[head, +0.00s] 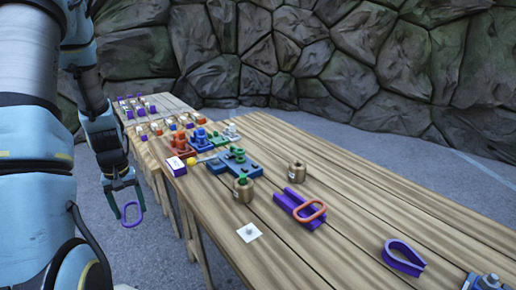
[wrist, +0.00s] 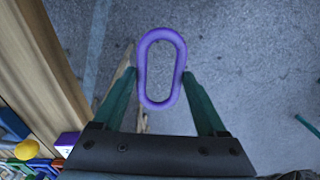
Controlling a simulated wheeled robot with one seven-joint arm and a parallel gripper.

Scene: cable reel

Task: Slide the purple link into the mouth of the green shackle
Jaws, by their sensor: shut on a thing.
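The purple link (wrist: 143,72) is an oblong ring held between the two dark green fingertips of my gripper (wrist: 160,76). In the head view the link (head: 124,215) hangs below my gripper (head: 123,189), at the left, over the floor and apart from the table. My gripper is shut on it. Among the coloured fittings at the table's far left end is a green piece (head: 222,140); I cannot tell whether it is the green shackle, and no mouth shows clearly.
The wooden table (head: 350,185) carries a blue fitting (head: 238,164), brass weights (head: 297,171), a purple channel with an orange link (head: 309,212) and a purple U-shaped shackle (head: 403,257). A yellow ball (wrist: 26,149) shows near the table edge. Open floor lies under my gripper.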

